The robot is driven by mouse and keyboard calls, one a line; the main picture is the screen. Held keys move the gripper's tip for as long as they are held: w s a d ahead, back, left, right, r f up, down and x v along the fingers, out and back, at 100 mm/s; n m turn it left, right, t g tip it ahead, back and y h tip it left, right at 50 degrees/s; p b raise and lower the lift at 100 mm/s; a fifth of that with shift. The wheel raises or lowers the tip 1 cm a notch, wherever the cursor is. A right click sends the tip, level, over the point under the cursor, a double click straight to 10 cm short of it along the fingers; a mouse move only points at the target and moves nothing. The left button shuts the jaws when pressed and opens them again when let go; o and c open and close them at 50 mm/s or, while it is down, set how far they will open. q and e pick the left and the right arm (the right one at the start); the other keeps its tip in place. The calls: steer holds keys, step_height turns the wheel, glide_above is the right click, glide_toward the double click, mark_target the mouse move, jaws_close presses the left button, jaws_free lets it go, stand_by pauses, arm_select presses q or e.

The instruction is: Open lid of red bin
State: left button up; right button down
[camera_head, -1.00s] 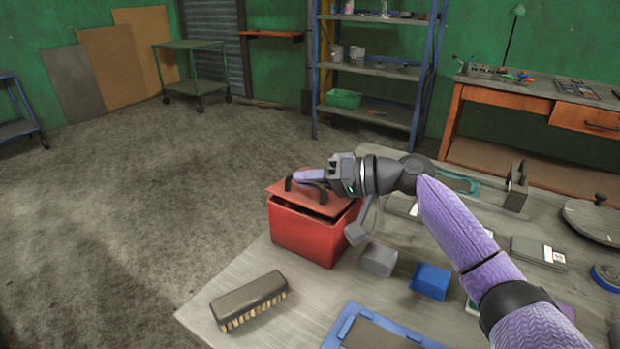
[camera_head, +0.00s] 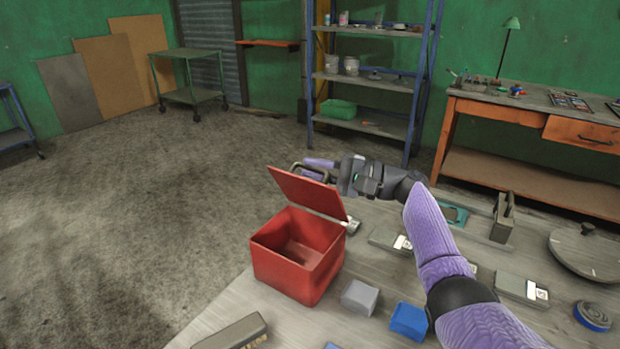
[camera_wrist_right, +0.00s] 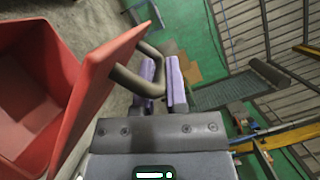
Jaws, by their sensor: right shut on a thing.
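The red bin (camera_head: 297,262) stands on the table near its left edge, and its empty inside shows. Its red lid (camera_head: 308,194) is tilted up steeply at the back of the bin. In the right wrist view the lid (camera_wrist_right: 95,85) stands beside the open bin (camera_wrist_right: 30,95). My right gripper (camera_head: 312,168) is behind the raised lid, shut on the dark lid handle (camera_wrist_right: 140,72). The lid partly hides the gripper's fingers in the head view. My left gripper is not in view.
A grey block (camera_head: 360,297) and a blue block (camera_head: 408,321) lie right of the bin. Flat boxes and a round lidded pan (camera_head: 588,254) are farther right. Open floor lies to the left.

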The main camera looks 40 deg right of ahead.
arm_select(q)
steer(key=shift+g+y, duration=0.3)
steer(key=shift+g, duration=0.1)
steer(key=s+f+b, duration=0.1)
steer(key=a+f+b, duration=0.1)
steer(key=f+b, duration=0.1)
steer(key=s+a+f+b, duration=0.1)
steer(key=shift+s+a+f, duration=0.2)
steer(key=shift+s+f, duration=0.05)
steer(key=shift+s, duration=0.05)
arm_select(e)
steer(key=d+m, duration=0.1)
steer(key=m, duration=0.1)
steer(key=w+d+m+t, duration=0.1)
steer(key=d+m, duration=0.1)
steer(key=w+d+m+t, duration=0.1)
steer(key=m, duration=0.1)
steer(key=shift+d+f, duration=0.3)
steer(key=shift+d, duration=0.1)
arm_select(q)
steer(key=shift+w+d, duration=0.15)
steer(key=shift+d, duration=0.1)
arm_select(e)
steer(key=c, duration=0.9)
jaws_free()
steer(key=shift+d, duration=0.1)
steer(key=shift+c, duration=0.2)
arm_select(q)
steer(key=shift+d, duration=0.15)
